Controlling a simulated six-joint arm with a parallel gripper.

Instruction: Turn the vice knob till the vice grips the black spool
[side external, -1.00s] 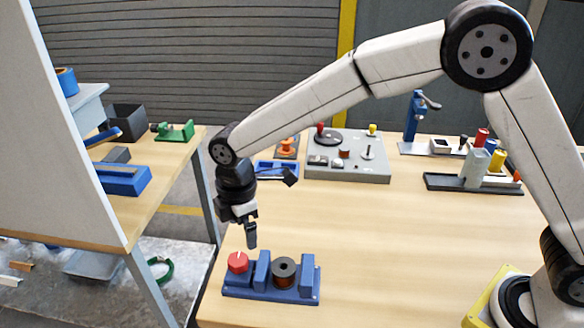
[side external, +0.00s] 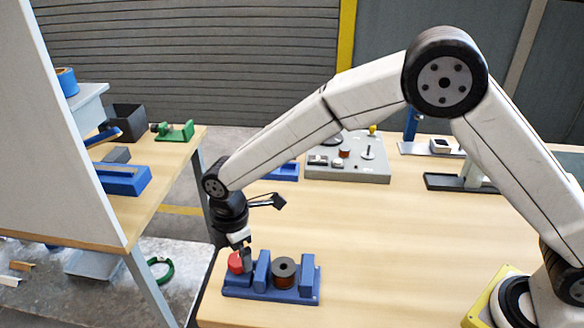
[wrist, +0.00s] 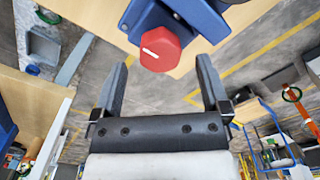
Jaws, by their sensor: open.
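The blue vice (side external: 270,293) stands near the table's front left edge. The black spool (side external: 284,268), with a copper-coloured band below its dark top, sits upright between the vice's upright blocks. A gap shows to its right; contact with the jaws is unclear. The red knob (side external: 235,264) is at the vice's left end, partly covered by my gripper (side external: 245,263). In the wrist view my gripper (wrist: 162,62) is open, its fingers spread wide. The red knob (wrist: 160,50), with a white line mark, lies around the fingertip level between them, untouched by either finger. The spool is outside the wrist view.
A grey panel box (side external: 350,170) with knobs stands at the back of the table. A black tray (side external: 455,183) is at the right. The table centre (side external: 400,235) is clear. The table edge runs close beside the vice.

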